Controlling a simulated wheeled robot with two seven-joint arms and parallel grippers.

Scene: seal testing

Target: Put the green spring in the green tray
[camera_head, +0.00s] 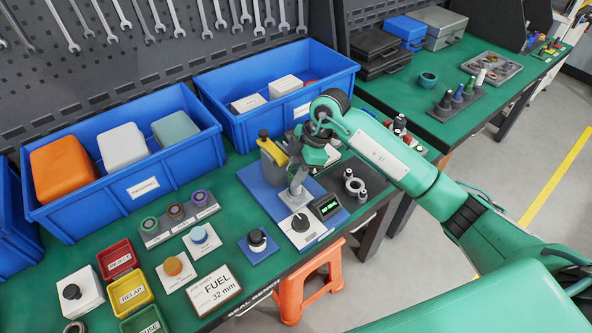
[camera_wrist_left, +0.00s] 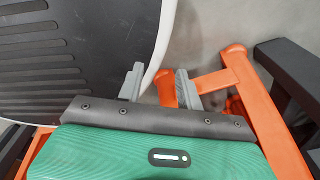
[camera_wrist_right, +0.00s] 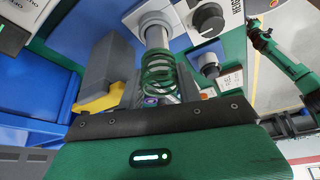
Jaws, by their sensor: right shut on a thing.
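The green spring (camera_wrist_right: 158,75) shows in the right wrist view as an upright coil just below a metal cylinder of the test rig. My right gripper is shut on it; its fingertips are mostly hidden. In the head view my right gripper (camera_head: 300,170) is at the rig, and the spring is hidden there. The green tray (camera_head: 146,320), with a partly cut-off label, is at the bottom edge of the head view, left of the rig. My left gripper (camera_wrist_left: 158,88) is open and empty, with an orange stool behind its fingers.
The blue-based rig (camera_head: 262,197) has a dial and display. Red (camera_head: 117,260) and yellow (camera_head: 130,293) trays stand behind the green one. A grey holder with rings (camera_head: 175,212), small knobs and a FUEL sign (camera_head: 214,290) lie between. Blue bins (camera_head: 120,190) line the back.

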